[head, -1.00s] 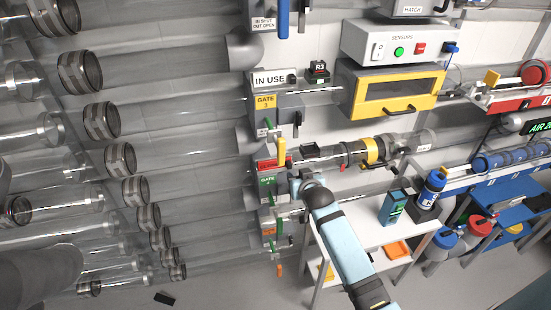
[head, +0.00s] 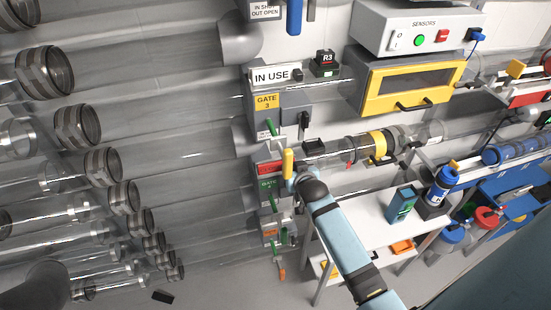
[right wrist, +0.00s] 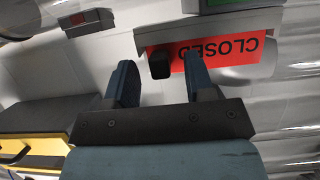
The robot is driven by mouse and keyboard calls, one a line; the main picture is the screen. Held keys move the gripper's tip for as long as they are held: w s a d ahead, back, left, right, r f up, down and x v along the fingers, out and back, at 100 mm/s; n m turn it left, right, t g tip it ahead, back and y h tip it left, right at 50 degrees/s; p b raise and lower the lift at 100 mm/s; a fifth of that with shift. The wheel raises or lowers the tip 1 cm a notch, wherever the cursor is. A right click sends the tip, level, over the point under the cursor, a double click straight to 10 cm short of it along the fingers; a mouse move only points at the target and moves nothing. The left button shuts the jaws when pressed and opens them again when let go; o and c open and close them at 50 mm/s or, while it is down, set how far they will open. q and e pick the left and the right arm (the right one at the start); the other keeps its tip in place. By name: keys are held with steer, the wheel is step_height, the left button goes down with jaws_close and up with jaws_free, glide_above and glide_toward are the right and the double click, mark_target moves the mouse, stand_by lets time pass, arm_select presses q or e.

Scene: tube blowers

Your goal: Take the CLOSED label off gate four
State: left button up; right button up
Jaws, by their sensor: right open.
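The red CLOSED label (head: 268,167) is on the front of the gate four housing, above a green plate (head: 268,184). In the right wrist view the label (right wrist: 225,56) appears upside down, flat under a grey edge, with a black knob (right wrist: 160,65) overlapping its left end. My right gripper (head: 293,178) is beside the gate, close to its yellow handle (head: 288,164). In the right wrist view the gripper (right wrist: 162,82) is open, its fingers apart with nothing between them; the label lies beyond the fingertips. My left gripper is not in view.
The gate 3 housing with an IN USE sign (head: 271,76) stands above. Clear tubes run left and right of the gates. A white table (head: 345,222) with a blue bottle (head: 440,186) and a green box (head: 402,204) stands to the right.

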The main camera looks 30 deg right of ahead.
steer(key=shift+w+f, duration=0.1)
steer(key=shift+w, duration=0.15)
steer(key=shift+s, duration=0.2)
steer(key=shift+s+a+r, duration=0.1)
steer(key=shift+s+r, duration=0.05)
steer(key=shift+r, duration=0.15)
steer(key=shift+c, duration=1.1)
steer(key=shift+f, duration=0.1)
jaws_close()
